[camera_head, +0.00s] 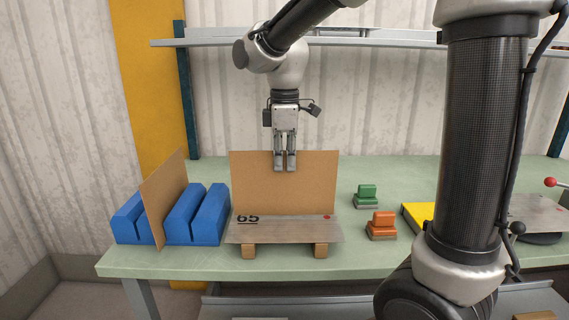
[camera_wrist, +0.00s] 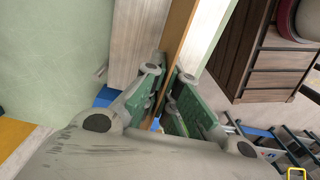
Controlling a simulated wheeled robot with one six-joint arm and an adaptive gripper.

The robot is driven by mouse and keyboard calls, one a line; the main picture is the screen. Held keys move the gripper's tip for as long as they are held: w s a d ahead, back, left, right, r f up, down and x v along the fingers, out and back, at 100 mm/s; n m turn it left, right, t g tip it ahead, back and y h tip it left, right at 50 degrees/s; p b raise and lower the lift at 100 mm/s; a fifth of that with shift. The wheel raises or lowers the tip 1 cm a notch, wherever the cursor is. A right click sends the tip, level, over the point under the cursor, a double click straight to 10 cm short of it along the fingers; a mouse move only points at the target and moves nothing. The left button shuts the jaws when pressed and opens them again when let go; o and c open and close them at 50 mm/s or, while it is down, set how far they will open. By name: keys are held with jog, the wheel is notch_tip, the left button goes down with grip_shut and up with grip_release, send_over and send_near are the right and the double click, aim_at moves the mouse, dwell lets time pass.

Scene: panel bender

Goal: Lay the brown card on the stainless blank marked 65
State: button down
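My gripper (camera_head: 284,165) points down and is shut on the top edge of a brown card (camera_head: 285,195). The card is upright, its broad face towards the head camera. In the wrist view the card (camera_wrist: 180,30) is a thin brown strip between my fingers (camera_wrist: 163,97). The stainless blank marked 65 (camera_head: 285,233) lies flat on wooden supports, with a red dot at its right. The card's lower edge meets the blank in the picture; I cannot tell whether they touch. Another brown card (camera_head: 165,195) stands tilted in a blue slotted rack at left.
The blue rack (camera_head: 197,215) stands left of the blank. A green-handled block (camera_head: 367,195) and an orange-handled block (camera_head: 381,225) stand to its right. A yellow item (camera_head: 418,214) and another metal plate (camera_head: 538,214) are farther right. A shelf (camera_head: 370,42) runs above the green bench (camera_head: 150,262).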

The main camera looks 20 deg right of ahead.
jog(key=shift+f, duration=0.25)
jog(key=c, duration=2.2)
grip_release()
jog(key=shift+f, duration=0.15)
jog(key=o, duration=0.6)
jog(key=shift+c, duration=0.2)
